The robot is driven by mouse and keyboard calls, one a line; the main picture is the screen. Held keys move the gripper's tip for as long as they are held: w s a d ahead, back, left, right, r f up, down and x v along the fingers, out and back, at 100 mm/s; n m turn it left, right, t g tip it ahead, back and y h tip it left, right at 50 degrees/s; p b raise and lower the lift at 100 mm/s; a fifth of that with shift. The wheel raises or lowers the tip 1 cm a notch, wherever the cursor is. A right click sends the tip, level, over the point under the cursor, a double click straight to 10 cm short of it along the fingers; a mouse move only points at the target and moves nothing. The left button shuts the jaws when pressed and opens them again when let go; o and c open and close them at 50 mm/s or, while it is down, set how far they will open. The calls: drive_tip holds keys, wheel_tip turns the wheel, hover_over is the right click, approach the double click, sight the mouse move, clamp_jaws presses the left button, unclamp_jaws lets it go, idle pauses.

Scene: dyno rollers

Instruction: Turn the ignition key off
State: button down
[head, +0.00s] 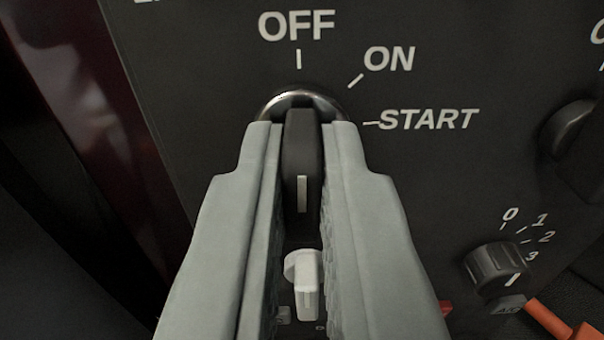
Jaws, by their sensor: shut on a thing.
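The ignition key (302,170) has a black head with a short white line on it. It sits in a round metal lock collar (298,97) on a dark panel (215,60). Labels OFF, ON and START run clockwise around the collar, each with a tick. The key head stands upright in the picture, in line with the OFF tick straight above it. My gripper (302,135) has its two grey fingers shut on the key head, one on each side. The fingers hide the collar's lower part and the key's sides.
A white lever (305,283) shows below the key, between my fingers. A black rotary knob (497,268) marked 0 to 3 is at lower right. Another dark knob (570,130) is at the right edge. An orange part (550,320) lies in the lower right corner.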

drive_tip(key=shift+n, duration=0.3)
drive_tip(key=c, duration=1.5)
unclamp_jaws()
drive_tip(key=shift+s, duration=0.1)
drive_tip(key=s, duration=1.7)
drive_tip(key=shift+s+d, duration=0.1)
drive_tip(key=shift+d, duration=0.05)
drive_tip(key=shift+r, duration=0.1)
